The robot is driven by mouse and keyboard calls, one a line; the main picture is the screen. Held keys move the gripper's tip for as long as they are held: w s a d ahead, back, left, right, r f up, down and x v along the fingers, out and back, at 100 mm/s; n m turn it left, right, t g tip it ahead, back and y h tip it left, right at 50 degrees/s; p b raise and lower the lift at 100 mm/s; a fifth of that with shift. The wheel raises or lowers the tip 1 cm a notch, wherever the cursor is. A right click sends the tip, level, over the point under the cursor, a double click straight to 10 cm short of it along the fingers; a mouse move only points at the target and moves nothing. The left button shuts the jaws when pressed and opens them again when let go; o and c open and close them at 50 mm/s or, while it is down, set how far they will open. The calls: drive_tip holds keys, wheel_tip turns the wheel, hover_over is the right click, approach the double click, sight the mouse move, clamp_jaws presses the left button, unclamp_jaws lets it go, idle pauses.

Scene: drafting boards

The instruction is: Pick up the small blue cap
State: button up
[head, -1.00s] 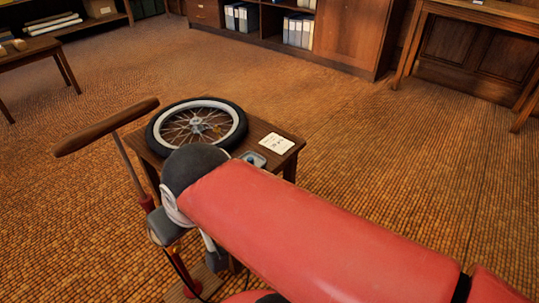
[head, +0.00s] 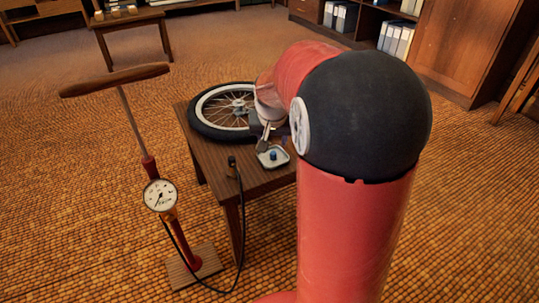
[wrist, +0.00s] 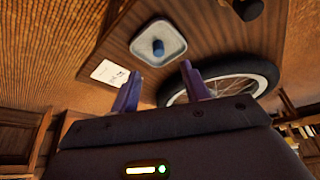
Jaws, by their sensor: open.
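The small blue cap (head: 273,154) stands in a pale square dish (head: 264,160) on the small wooden table. In the wrist view the cap (wrist: 158,47) sits in the middle of the dish (wrist: 177,48), beyond my fingertips. My gripper (wrist: 158,82) is open and empty, its two fingers apart, pointing toward the dish without touching the cap. In the head view my gripper (head: 266,138) is partly hidden by my arm, just behind the dish.
A spoked wheel (head: 222,110) lies on the table (head: 255,182), close to my gripper. A floor pump (head: 160,195) stands at left, its black hose nozzle (head: 232,168) at the table edge. A paper card (wrist: 108,73) lies near the dish.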

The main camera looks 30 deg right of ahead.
sight(273, 153)
drive_tip(key=b+x, duration=0.1)
drive_tip(key=x, duration=0.7)
drive_tip(key=shift+w+d, duration=0.15)
drive_tip(key=shift+c, duration=0.4)
clamp_jaws()
